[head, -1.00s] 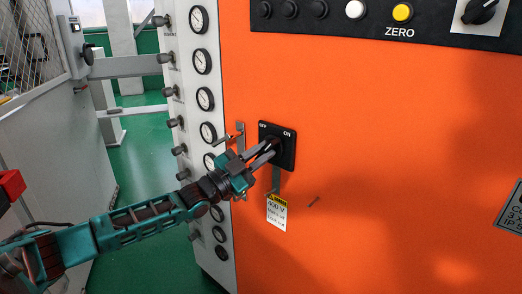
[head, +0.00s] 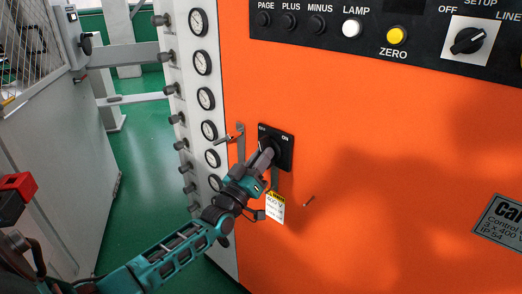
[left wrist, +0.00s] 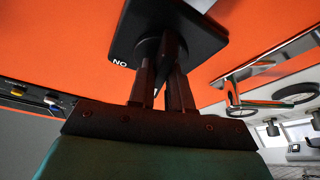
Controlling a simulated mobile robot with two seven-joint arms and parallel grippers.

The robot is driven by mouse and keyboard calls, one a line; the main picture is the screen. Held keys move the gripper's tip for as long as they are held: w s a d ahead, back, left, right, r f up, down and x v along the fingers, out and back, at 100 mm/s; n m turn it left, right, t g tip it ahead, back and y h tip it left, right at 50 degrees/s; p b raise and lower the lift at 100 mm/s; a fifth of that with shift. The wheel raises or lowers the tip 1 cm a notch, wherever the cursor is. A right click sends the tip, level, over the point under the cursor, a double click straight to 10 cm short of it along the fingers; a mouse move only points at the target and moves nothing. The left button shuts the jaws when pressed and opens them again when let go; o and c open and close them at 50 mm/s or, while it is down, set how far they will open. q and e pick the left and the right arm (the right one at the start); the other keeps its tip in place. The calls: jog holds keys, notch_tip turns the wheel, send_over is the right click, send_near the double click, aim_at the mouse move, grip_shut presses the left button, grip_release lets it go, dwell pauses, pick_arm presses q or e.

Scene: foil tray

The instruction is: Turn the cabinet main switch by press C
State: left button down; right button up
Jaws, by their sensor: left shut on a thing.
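The main switch (head: 288,150) is a black square plate marked OFF and ON on the orange cabinet front (head: 380,200). My left gripper (head: 269,153) reaches it from below left, its fingertips at the middle of the plate. In the left wrist view the fingers (left wrist: 167,75) are close together on the dark knob of the main switch (left wrist: 205,32), with the ON mark upside down. The left gripper is shut on the knob, which is mostly hidden by the fingers, so its angle is unclear. My right gripper is not in view.
A tag with a yellow top (head: 276,208) hangs below the switch, close to my left gripper. A metal latch (head: 239,143) stands left of the switch. A panel of gauges (head: 205,97) lines the cabinet's left edge. A button panel (head: 375,35) is above.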

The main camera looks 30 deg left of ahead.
pick_arm(q)
jog(key=n+y, duration=0.1)
jog(key=n, duration=0.2)
jog(key=n+g+y, duration=0.1)
jog(key=n, duration=0.2)
jog(key=shift+d+n+y+p, duration=0.2)
jog(key=shift+n+y+p, duration=0.1)
jog(key=shift+p, duration=0.05)
jog(key=c, duration=1.1)
grip_release()
jog(key=shift+r, duration=0.1)
jog(key=shift+c, duration=0.2)
jog(key=shift+s, duration=0.1)
jog(key=b+v, duration=0.1)
jog(key=v, duration=1.1)
jog(key=shift+s, duration=0.35)
jog(key=shift+d, duration=0.25)
